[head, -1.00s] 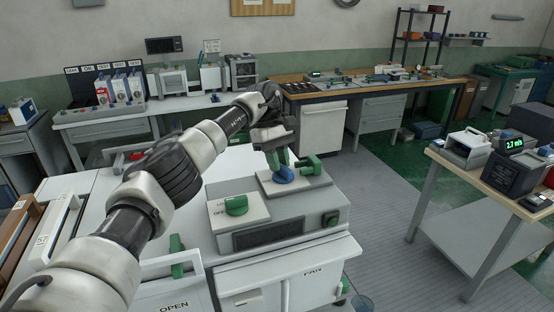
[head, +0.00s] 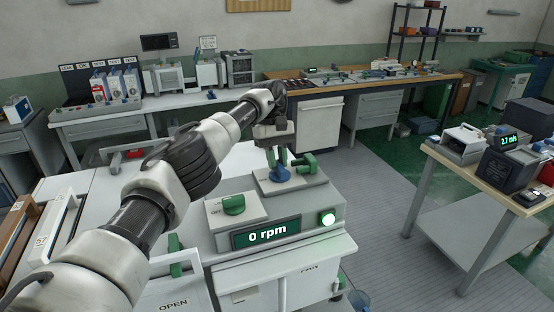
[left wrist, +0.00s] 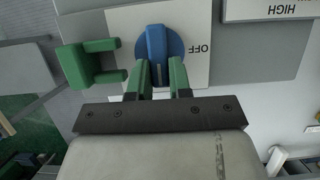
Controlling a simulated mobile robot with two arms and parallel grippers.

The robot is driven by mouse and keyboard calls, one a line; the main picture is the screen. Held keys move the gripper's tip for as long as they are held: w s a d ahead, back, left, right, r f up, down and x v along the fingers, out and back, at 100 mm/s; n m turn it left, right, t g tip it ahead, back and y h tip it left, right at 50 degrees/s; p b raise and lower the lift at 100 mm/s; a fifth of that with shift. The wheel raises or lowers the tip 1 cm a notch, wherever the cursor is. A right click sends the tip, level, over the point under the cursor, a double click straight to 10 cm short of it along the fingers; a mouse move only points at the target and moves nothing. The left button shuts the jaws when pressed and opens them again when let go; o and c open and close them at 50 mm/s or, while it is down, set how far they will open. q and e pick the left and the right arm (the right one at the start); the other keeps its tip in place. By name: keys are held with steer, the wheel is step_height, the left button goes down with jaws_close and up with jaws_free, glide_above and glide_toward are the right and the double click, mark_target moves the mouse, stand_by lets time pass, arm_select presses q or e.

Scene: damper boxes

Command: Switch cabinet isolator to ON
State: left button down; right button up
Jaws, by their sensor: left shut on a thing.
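The isolator is a blue rotary knob (head: 281,174) on a pale plate at the back right of the grey cabinet top. In the left wrist view the blue knob (left wrist: 158,45) has its ridge pointing up and down, with an OFF label beside it on the right. My left gripper (head: 277,158) reaches down from above, its green fingers shut on the knob. In the left wrist view the fingers (left wrist: 158,75) stand on either side of the knob's ridge. The ON label is not visible. My right gripper is not in view.
A green bracket (head: 305,164) stands close beside the knob. A green selector knob (head: 233,204) sits at the front left of the cabinet top. A side table (head: 490,180) stands at the right.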

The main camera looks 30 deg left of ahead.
mark_target(282, 165)
arm_select(q)
steer(key=shift+r, duration=0.2)
steer(key=c, duration=1)
jaws_free()
steer(key=shift+f, duration=0.15)
steer(key=shift+c, duration=0.2)
steer(key=shift+r+b, duration=0.35)
steer(key=shift+b, duration=0.05)
steer(key=r, duration=0.1)
steer(key=r+b, duration=0.1)
steer(key=r, duration=0.1)
steer(key=shift+d+r, duration=0.25)
steer(key=shift+r, duration=0.1)
steer(key=d+r+b, duration=0.1)
steer(key=d+r, duration=0.5)
steer(key=d, duration=0.5)
steer(key=shift+s+r, duration=0.35)
steer(key=shift+s, duration=0.1)
steer(key=shift+d+f, duration=0.1)
